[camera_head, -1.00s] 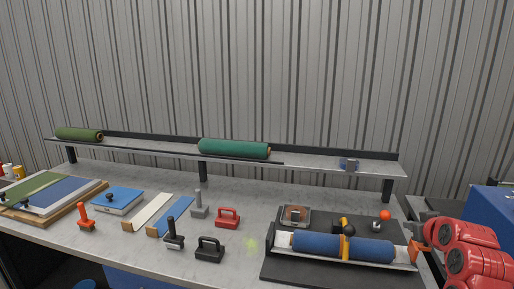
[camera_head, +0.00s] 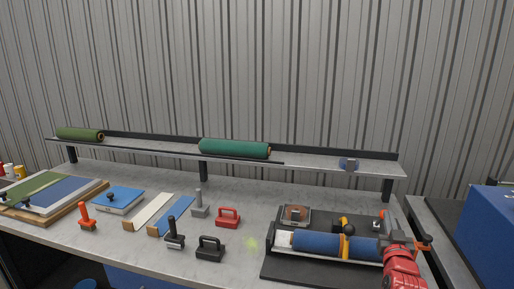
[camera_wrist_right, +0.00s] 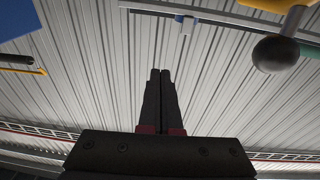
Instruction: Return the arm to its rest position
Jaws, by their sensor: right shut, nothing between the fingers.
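My right arm (camera_head: 403,268) is red and comes up from the bottom right in the head view, in front of the right end of the blue roll (camera_head: 320,243). My right gripper (camera_wrist_right: 161,75) shows in the wrist view with its two dark fingers shut together and nothing between them. In the head view its fingertips are hard to make out against the things behind. The blue roll lies in a holder on a black mat (camera_head: 285,272), with a yellow strap and black knob (camera_head: 348,230) across it. My left gripper is not in view.
A shelf (camera_head: 300,160) holds a dark green roll (camera_head: 80,134) and a teal roll (camera_head: 234,148). Hand tools, including a red-handled block (camera_head: 228,217) and a black-handled block (camera_head: 209,248), stand on the grey bench. A blue box (camera_head: 488,225) stands at the far right.

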